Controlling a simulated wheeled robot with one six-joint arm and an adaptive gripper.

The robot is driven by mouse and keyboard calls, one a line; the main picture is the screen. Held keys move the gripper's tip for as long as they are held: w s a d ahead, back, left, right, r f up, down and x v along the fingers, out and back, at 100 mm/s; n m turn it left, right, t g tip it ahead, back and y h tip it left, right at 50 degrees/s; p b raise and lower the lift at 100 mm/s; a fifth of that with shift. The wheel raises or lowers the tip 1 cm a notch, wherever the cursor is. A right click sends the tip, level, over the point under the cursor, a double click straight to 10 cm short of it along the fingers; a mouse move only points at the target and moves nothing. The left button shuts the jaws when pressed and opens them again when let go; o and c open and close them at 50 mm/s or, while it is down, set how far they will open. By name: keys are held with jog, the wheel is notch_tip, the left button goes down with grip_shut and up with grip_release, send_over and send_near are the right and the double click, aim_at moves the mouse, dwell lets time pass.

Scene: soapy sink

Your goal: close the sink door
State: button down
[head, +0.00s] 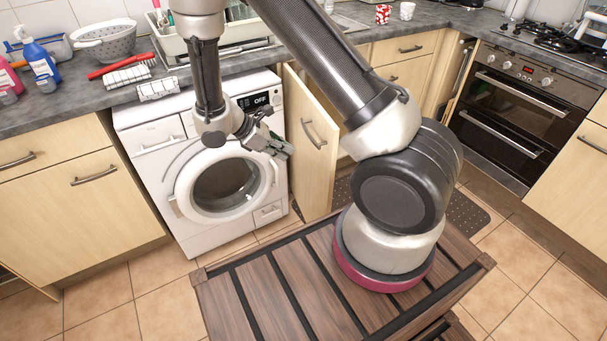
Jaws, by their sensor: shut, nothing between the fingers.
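The sink door (303,170) is a pale wood cabinet door right of the washing machine, below the counter with the sink. My gripper (284,149) is shut and empty. In the picture it is in front of the washing machine, just left of the door's edge. I cannot tell whether its fingertips touch the door. The cabinet's inside is mostly hidden behind the door and my arm.
The white washing machine (160,185) stands left of the door. A dish rack (232,38), a colander (105,42) and bottles (40,62) are on the counter (60,113). An oven (520,115) is at right. Tiled floor (165,305) is clear at lower left.

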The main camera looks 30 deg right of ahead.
notch_tip(320, 180, down, 2)
jog(key=a, duration=0.1)
send_near(325, 172)
jog(key=shift+n, duration=0.4)
jog(key=shift+x, duration=2.3)
jog(key=shift+s+f, duration=0.1)
